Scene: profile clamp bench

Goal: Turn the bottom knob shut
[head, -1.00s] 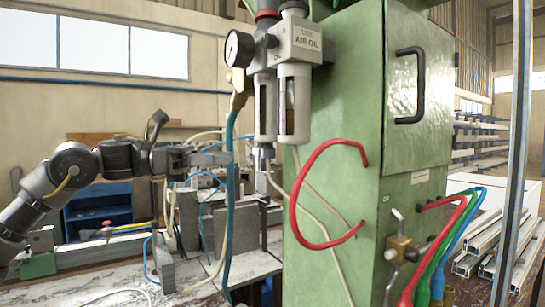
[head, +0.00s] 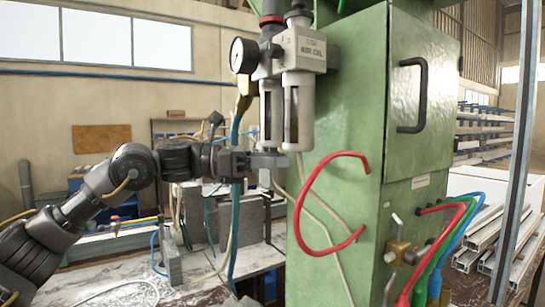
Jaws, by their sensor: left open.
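The air filter unit (head: 306,48) is mounted at the green cabinet's left side, with two bowls hanging below it. My left gripper (head: 272,160) is open and level, reaching in from the left. Its fingers are at the lower end of the left bowl (head: 271,112), where the bottom knob is. The fingers largely hide the knob, so I cannot tell whether they touch it or how far it is turned. My right gripper is not in view.
The green cabinet (head: 335,120) stands close right of the gripper, with a red hose (head: 312,190) looping from its side. A blue hose (head: 235,190) hangs near the left wrist. A round gauge (head: 243,55) sits above. Grey blocks (head: 248,222) stand on the bench below.

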